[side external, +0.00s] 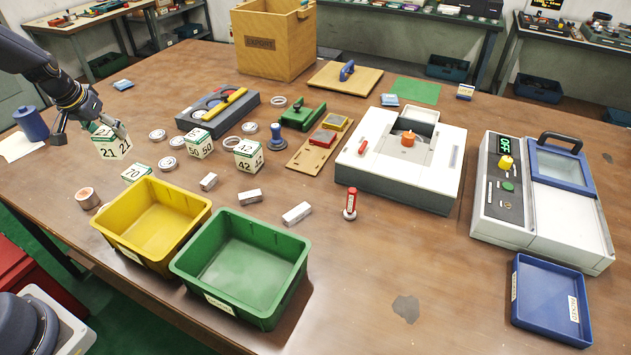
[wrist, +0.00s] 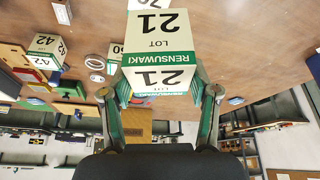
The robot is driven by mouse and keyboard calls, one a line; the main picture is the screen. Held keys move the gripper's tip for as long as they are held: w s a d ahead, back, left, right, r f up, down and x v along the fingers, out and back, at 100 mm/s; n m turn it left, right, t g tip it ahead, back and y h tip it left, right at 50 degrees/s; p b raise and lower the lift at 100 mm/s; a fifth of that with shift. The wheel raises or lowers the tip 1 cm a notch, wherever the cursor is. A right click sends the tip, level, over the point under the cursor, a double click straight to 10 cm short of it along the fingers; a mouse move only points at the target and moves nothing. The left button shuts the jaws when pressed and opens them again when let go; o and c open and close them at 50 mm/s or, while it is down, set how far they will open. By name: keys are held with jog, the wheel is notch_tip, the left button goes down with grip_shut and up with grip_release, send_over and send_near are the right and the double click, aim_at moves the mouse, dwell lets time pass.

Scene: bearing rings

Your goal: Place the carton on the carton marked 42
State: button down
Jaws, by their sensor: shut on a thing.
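My gripper (side external: 92,128) is at the left of the side external view, shut on a white and green carton marked 21 (side external: 109,144). In the wrist view my gripper (wrist: 160,98) has a finger on each side of the carton marked 21 (wrist: 160,38). The carton appears raised above the table. The carton marked 42 (side external: 248,157) stands on the table to the right, apart from my gripper; it also shows in the wrist view (wrist: 45,50). A carton marked 70 (side external: 137,173) is partly hidden behind the yellow bin.
A yellow bin (side external: 128,222) and a green bin (side external: 288,247) stand in front of the cartons. Several bearing rings (side external: 157,135) lie around the cartons. A blue stamp (side external: 277,137) stands just right of the carton marked 42. White blocks (side external: 250,197) lie in front of it.

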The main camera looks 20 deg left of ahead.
jog(key=w+d+r+m+h, duration=0.1)
jog(key=w+d+r, duration=0.15)
jog(key=d, duration=0.55)
jog(key=w+d+r+m, duration=0.2)
jog(key=w+d, duration=0.2)
jog(key=d, duration=0.4)
jog(key=w+d+r+m+h, duration=0.15)
jog(key=w+d, duration=0.25)
jog(key=d, duration=0.4)
send_over(247, 146)
jog(key=shift+n+y, duration=0.25)
jog(key=shift+y, duration=0.2)
jog(key=shift+f, duration=6.3)
jog(key=shift+f, duration=0.2)
jog(key=shift+c, duration=1.4)
grip_release()
